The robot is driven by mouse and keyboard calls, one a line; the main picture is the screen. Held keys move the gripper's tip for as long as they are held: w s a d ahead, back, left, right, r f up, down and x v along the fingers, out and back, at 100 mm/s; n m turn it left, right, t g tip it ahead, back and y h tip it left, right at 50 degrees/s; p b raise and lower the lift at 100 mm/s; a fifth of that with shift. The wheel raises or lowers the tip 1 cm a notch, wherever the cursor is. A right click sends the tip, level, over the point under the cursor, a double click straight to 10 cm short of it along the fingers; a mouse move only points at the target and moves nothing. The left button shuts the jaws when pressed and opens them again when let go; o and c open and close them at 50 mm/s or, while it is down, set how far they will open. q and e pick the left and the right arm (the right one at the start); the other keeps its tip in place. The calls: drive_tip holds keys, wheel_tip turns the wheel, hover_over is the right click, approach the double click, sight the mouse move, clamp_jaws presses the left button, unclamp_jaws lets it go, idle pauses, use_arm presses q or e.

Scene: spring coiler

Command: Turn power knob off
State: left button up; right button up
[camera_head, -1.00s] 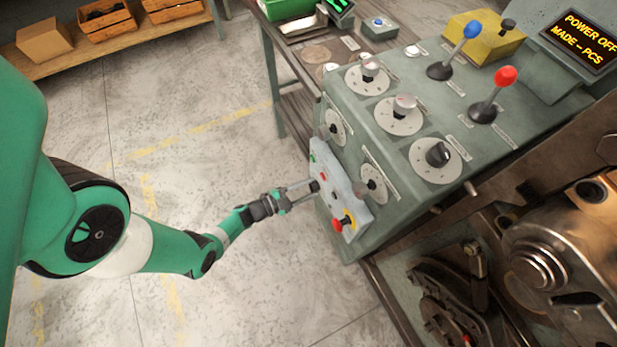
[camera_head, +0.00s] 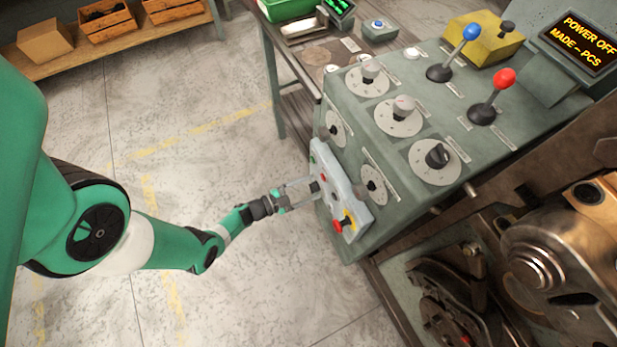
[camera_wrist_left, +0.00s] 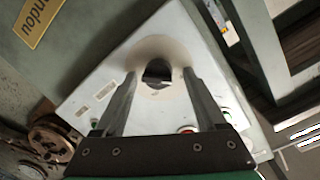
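The black rotary knob (camera_wrist_left: 157,73) sits on a round beige plate on the pale front control panel (camera_head: 338,185). In the head view the knob shows small and dark (camera_head: 315,187) at the panel's left part. My left gripper (camera_head: 311,189) is at the panel front, its fingers pointing at this knob. In the left wrist view its two fingers (camera_wrist_left: 159,76) are apart, one on each side of the knob, with visible gaps. The display (camera_head: 583,43) reads "POWER OFF" and "MADE – PCS". My right gripper is not in view.
The panel also carries a red knob (camera_head: 338,225) on a yellow base. Several dials, a blue-topped lever (camera_head: 472,31) and a red-topped lever (camera_head: 504,78) stand on the console above. Machinery (camera_head: 560,250) is at the right. The floor at left is open.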

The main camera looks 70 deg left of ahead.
use_arm(q)
drive_tip(key=shift+f, duration=0.1)
drive_tip(key=s+d+r+p, duration=0.1)
drive_tip(key=s+p, duration=0.2)
drive_tip(key=s, duration=0.8)
drive_tip(key=shift+s+d+r, duration=0.2)
drive_tip(key=shift+d, duration=0.2)
idle(0.3)
